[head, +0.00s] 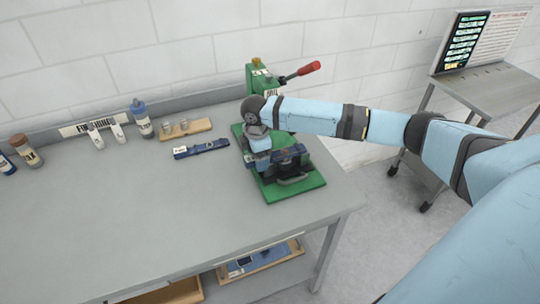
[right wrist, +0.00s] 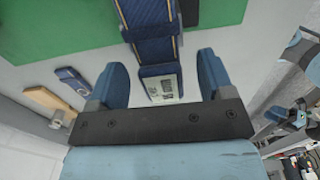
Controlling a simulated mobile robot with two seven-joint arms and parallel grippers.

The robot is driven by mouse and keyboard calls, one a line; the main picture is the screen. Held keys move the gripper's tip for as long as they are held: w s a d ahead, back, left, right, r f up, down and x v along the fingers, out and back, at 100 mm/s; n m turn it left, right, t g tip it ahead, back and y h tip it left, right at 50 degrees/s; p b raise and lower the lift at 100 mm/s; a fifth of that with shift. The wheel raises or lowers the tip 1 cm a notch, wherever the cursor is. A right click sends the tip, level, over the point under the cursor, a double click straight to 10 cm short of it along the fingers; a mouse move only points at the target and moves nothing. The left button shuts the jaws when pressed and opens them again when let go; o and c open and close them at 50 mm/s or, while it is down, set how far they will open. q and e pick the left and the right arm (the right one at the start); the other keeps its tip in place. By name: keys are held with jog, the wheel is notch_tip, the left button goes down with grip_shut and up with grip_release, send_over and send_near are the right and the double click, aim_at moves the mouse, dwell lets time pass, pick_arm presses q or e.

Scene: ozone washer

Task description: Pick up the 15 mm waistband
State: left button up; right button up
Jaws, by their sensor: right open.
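A dark blue waistband with thin yellow edge lines (right wrist: 150,14) lies over the green press base (head: 312,184). Its white-labelled end (right wrist: 163,88) shows between my right fingers in the right wrist view; the label is too blurred to read. A second blue strap with a white label (head: 201,148) lies on the table left of the press, and also shows in the right wrist view (right wrist: 72,80). I cannot tell which is 15 mm. My right gripper (right wrist: 158,68) is open, with one finger on each side of the first band, apart from it. My left gripper is not in view.
A green press (head: 259,78) with a red-handled lever (head: 302,72) stands at the table's back right. A wooden block with metal pieces (head: 185,128), bottles (head: 142,118) and white clips stand along the back. The table's (head: 120,210) front left is clear.

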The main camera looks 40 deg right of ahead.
jog(key=c, duration=1.1)
jog(key=shift+o, duration=0.2)
jog(key=shift+r, duration=0.1)
